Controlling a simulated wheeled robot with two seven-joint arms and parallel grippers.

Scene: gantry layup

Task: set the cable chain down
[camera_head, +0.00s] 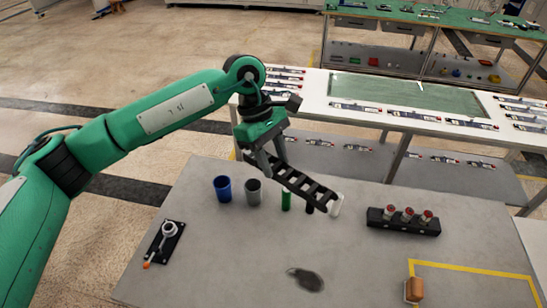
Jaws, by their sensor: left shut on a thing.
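The cable chain (308,188) is a black, ladder-like strip. It slants down to the right in the head view, above the back part of the grey table (205,255). My left gripper (266,158) is shut on the cable chain near its upper left end. The chain's lower right end is in front of a white cylinder and close to a dark one. I cannot tell whether that end touches anything. My right gripper is not in view.
A blue cup (222,188), a grey cup (253,191) and a green cylinder (286,200) stand left of or below the chain. A black block with red-topped parts (403,221) is right. A lever fixture (165,243) is left. The table's middle is mostly clear around a dark patch (306,279).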

